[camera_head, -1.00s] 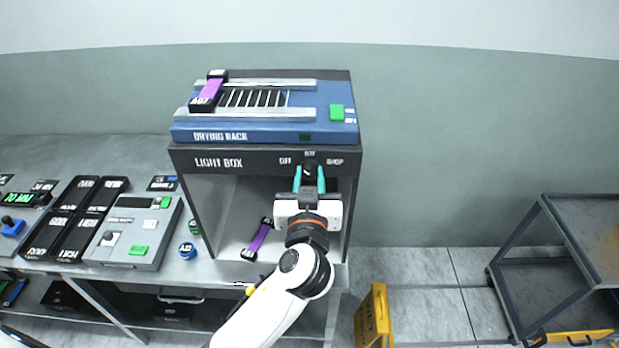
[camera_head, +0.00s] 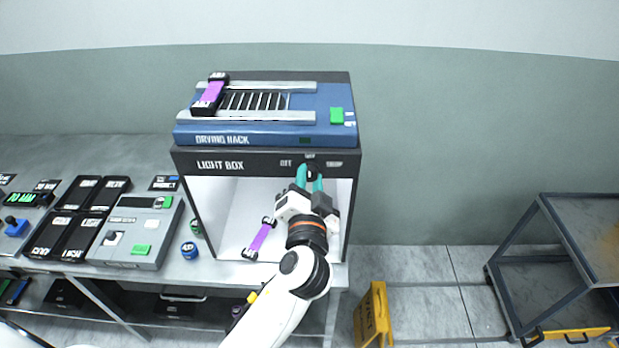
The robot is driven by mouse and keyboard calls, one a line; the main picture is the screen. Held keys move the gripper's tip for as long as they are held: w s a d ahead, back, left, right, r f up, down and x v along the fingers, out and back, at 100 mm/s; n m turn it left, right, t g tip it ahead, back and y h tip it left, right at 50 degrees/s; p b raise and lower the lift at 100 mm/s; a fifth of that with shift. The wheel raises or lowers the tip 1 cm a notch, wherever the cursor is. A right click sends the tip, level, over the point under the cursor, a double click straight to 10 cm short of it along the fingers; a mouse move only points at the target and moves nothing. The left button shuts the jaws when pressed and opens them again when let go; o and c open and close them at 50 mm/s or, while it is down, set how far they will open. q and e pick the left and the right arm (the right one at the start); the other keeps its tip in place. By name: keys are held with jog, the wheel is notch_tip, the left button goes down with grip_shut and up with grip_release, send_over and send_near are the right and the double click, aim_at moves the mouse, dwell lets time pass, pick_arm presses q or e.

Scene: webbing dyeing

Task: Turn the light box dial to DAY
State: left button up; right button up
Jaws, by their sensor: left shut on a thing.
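The light box (camera_head: 184,200) stands on the bench, a dark box with an open front and a white, lit inside. Its dial (camera_head: 312,168) is a small black knob on the top front band, among the labels OFF, DAY and a right-hand one too small to read surely. My left gripper (camera_head: 311,178) has its teal fingers shut on the dial from the front, and its wrist is rolled. The fingers partly hide the dial, so its pointer cannot be read. My right gripper is out of view.
A blue drying rack (camera_head: 260,134) with a purple-banded piece (camera_head: 211,93) sits on top. Another purple strip (camera_head: 260,238) lies inside the box. A control panel (camera_head: 135,235) is at left. A yellow floor sign (camera_head: 374,315) and grey cart (camera_head: 545,270) are at right.

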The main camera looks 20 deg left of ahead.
pick_arm(q)
jog(key=shift+r+m, duration=0.1)
jog(key=shift+m, duration=0.2)
dwell(0.4)
jog(key=o, duration=0.7)
jog(key=shift+o, duration=1.4)
jog(key=shift+w, duration=0.2)
jog(key=b+v, duration=0.3)
jog(key=v, duration=0.9)
